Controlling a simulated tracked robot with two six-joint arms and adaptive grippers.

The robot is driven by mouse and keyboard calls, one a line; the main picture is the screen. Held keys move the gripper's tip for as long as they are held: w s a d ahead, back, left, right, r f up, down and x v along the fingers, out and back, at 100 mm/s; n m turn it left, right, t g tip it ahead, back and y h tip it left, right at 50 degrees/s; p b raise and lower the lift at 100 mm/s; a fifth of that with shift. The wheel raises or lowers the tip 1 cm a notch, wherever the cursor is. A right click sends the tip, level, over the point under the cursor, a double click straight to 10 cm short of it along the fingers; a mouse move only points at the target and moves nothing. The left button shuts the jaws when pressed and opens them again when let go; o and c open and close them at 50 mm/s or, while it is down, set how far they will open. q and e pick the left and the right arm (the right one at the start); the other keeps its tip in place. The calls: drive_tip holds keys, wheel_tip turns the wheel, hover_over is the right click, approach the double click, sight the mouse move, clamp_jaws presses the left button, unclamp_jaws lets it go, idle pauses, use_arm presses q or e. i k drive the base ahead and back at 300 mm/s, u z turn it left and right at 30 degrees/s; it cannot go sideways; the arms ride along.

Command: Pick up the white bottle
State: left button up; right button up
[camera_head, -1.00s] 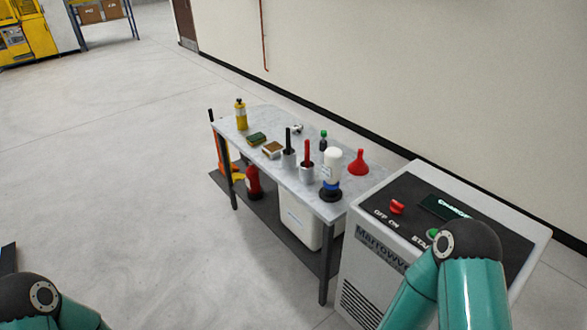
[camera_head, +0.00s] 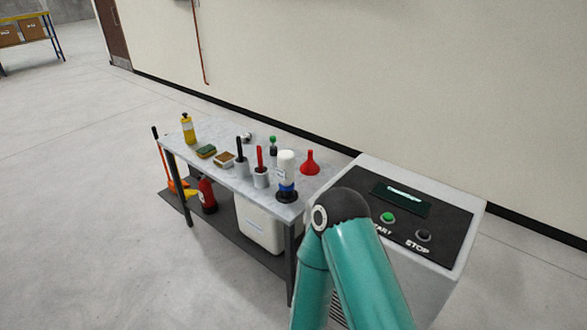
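The white bottle (camera_head: 286,164) stands upright near the front right end of the grey table (camera_head: 214,130). It has a blue band low down and sits on a dark round base (camera_head: 287,195). My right arm comes in from the bottom right of the head view, with its teal links and dark joint in front of the machine. Its gripper is outside the picture. My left arm and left gripper are not in view.
A red funnel (camera_head: 310,164) stands right of the bottle. Two pots with a red handle (camera_head: 260,175) and a black handle (camera_head: 241,165) stand left of it. A control machine (camera_head: 455,237) adjoins the table's right end. Open floor (camera_head: 90,230) lies left.

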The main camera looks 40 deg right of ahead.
sight(285, 171)
drive_tip(key=u, duration=0.15)
drive_tip(key=i, duration=2.25)
drive_tip(key=z, duration=1.55)
drive_tip(key=k, duration=0.9)
drive_tip(key=z, duration=0.15)
drive_tip(key=i, duration=0.95)
drive_tip(key=u, duration=0.05)
